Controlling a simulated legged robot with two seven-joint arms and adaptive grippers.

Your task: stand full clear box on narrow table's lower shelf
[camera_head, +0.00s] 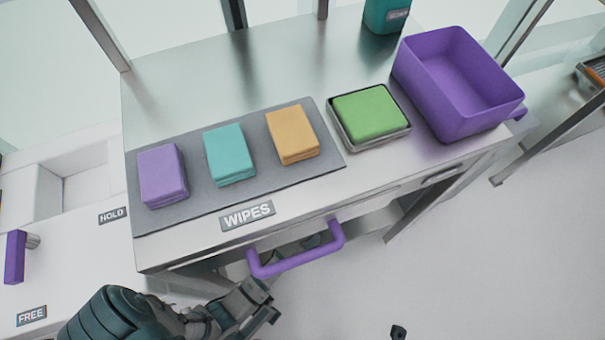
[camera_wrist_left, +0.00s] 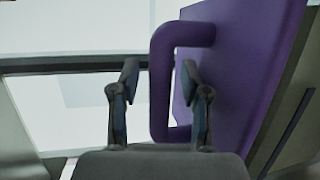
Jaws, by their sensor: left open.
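I see no clear box in either view. A steel table (camera_head: 420,158) with a WIPES label fills the middle of the head view; its underside is mostly hidden. A purple handle (camera_head: 297,258) sticks out at its front edge. In the left wrist view the handle (camera_wrist_left: 160,85) joins a purple panel (camera_wrist_left: 245,60). My left gripper (camera_head: 265,303) is just below the handle in the head view. In the wrist view its open fingers (camera_wrist_left: 159,68) appear on both sides of the handle's bar, apart from it. A small dark tip at the head view's bottom edge may be my right gripper (camera_head: 398,332).
On the table are a grey mat (camera_head: 205,205) with purple, teal and orange wipe stacks, a tray (camera_head: 347,142) with a green stack, and an empty purple bin (camera_head: 470,125). A white counter (camera_head: 75,260) stands left. Floor (camera_head: 450,270) at lower right is clear.

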